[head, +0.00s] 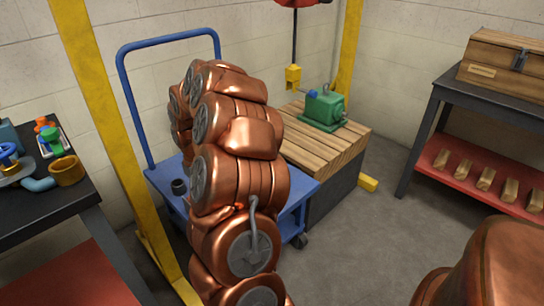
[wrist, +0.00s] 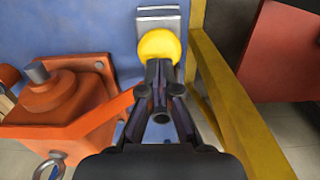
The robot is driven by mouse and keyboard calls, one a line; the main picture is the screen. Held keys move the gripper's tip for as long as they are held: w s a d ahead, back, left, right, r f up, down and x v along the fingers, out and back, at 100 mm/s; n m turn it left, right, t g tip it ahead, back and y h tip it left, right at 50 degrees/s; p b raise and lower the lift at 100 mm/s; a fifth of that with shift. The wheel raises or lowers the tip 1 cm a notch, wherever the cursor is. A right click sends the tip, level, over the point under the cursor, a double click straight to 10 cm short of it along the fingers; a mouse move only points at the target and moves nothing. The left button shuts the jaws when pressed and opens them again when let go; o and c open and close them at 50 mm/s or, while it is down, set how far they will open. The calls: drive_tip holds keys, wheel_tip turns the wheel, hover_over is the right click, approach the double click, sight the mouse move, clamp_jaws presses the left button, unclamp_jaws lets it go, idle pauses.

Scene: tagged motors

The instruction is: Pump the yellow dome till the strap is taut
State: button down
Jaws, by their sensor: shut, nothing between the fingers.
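The yellow dome (wrist: 159,46) sits against a pale grey block (wrist: 158,17) over the blue cart bed in the wrist view. My gripper (wrist: 160,68) is shut and empty, with its tips at the near edge of the dome. I cannot tell whether they touch it. An orange motor (wrist: 65,98) with a grey shaft stands to the left. No strap can be made out clearly. In the head view my copper arm covers most of the blue cart (head: 306,190), hiding the dome, the orange motor and my gripper.
Yellow posts (head: 108,120) flank the cart, and a yellow beam (wrist: 235,105) runs close at my gripper's right. A green motor (head: 324,106) stands on a wooden-topped block (head: 325,150) under a yellow hook block (head: 293,77).

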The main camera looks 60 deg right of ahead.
wheel_tip(320, 180, up, 7)
drive_tip(key=p, duration=0.3)
idle(0.4)
idle(0.4)
drive_tip(key=s+a+r+n+p, duration=0.35)
drive_tip(key=a+r+p, duration=1.05)
drive_tip(key=a+r, duration=0.6)
drive_tip(key=s+a+r+g+p, duration=0.1)
drive_tip(key=s+a+r+p, duration=0.5)
drive_tip(key=s, duration=0.4)
drive_tip(key=s+a+r+p, duration=0.6)
drive_tip(key=s+r+p, duration=0.3)
drive_tip(key=s, duration=0.1)
drive_tip(key=shift+a+g, duration=0.35)
drive_tip(key=shift+g, duration=0.05)
drive_tip(key=shift+s+d+r, duration=0.1)
drive_tip(key=shift+d, duration=0.05)
